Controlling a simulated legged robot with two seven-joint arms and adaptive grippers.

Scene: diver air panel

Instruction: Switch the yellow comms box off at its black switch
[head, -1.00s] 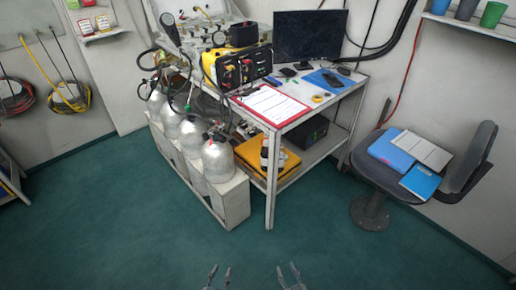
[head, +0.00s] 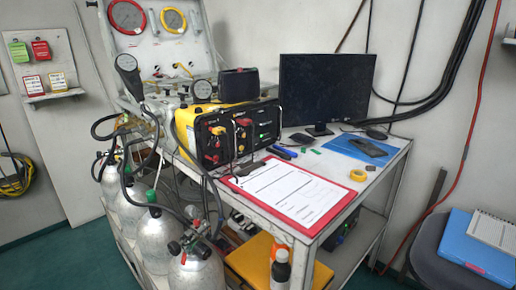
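The yellow comms box (head: 186,127) stands on the left part of the white table. Its black front panel (head: 228,137) faces me and carries red and yellow fittings. A small green light (head: 263,136) shows at the right of the panel. The black switch is too small to make out among the fittings, so I cannot tell its position. Cables hang in front of the box. Neither of my grippers is in view.
A red clipboard (head: 322,221) with paper lies in front of the box, with pens and yellow tape (head: 358,175) nearby. A monitor (head: 326,88) stands behind. Silver cylinders (head: 197,277) with hoses stand at the left front. A chair (head: 428,262) is at right.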

